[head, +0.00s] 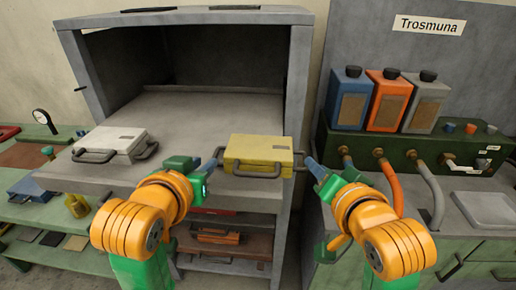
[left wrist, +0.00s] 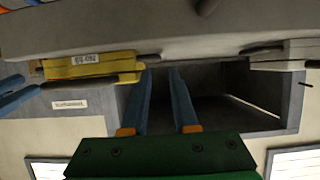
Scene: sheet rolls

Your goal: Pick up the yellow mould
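The yellow mould (head: 258,150) is a flat case lying at the front edge of the grey oven's shelf, with dark handles at its front and sides. It also shows at the upper left of the left wrist view (left wrist: 88,68). My left gripper (head: 213,167) is just left of the mould, close to its left side handle. In the left wrist view its blue fingers (left wrist: 162,72) are apart with nothing clearly between them; the handle end is near the tips. My right gripper (head: 311,164) is just right of the mould by the right handle; its fingers look apart.
A white mould (head: 110,145) with handles lies on the shelf's left part. The grey oven (head: 215,105) is open and empty behind. A green machine with bottles and hoses (head: 400,150) stands at right; a green bench (head: 45,215) is at left.

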